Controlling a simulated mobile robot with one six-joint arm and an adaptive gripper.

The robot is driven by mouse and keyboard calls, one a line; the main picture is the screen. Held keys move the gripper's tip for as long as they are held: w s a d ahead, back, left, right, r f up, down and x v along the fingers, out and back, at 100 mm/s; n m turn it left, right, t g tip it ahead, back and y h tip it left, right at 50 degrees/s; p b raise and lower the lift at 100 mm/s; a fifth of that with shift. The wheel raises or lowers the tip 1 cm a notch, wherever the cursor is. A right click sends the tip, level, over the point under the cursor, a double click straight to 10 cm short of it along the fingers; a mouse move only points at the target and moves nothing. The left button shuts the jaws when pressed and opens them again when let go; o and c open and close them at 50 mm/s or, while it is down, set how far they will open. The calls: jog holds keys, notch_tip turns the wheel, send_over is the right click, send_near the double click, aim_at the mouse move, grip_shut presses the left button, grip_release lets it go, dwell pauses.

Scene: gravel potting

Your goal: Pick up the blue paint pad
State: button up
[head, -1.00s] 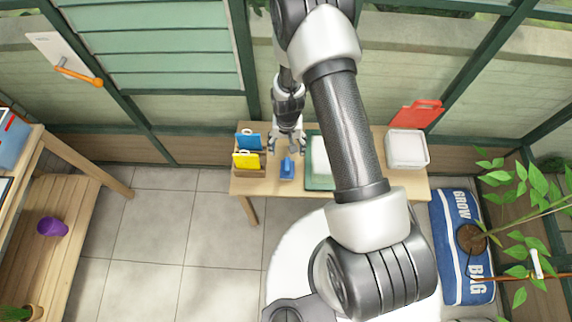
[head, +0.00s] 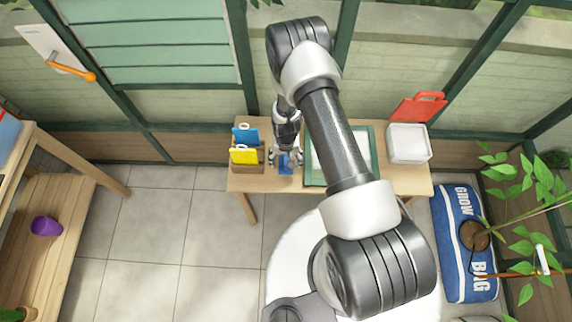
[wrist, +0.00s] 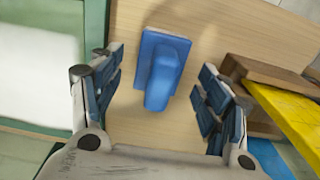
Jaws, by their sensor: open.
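The blue paint pad (wrist: 162,68) lies on the wooden table, in the wrist view between my open fingers and a little beyond them, its handle pointing toward my gripper. My gripper (wrist: 160,90) is open and empty, with a finger on each side of the pad and a visible gap to both. In the head view my gripper (head: 285,160) hangs over the table and partly covers the paint pad (head: 286,168). I cannot tell the exact height of the fingertips above the table.
A wooden holder (head: 245,168) with blue and yellow items stands close left of the pad. A green-framed tray (head: 314,178) lies to its right. A white container (head: 408,143) and a red item (head: 418,107) are at the table's right end.

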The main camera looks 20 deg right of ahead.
notch_tip(320, 180, down, 4)
jog(key=shift+r+b, duration=0.2)
jog(key=shift+b, duration=0.2)
jog(key=shift+c, duration=0.6)
jog(key=c, duration=1.1)
jog(key=shift+r, duration=0.15)
jog(key=shift+c, duration=0.2)
notch_tip(320, 180, up, 20)
jog(key=p, duration=0.4)
jog(key=shift+p, duration=0.35)
jog(key=o, duration=0.7)
jog(key=shift+c, duration=0.2)
jog(key=c, duration=0.4)
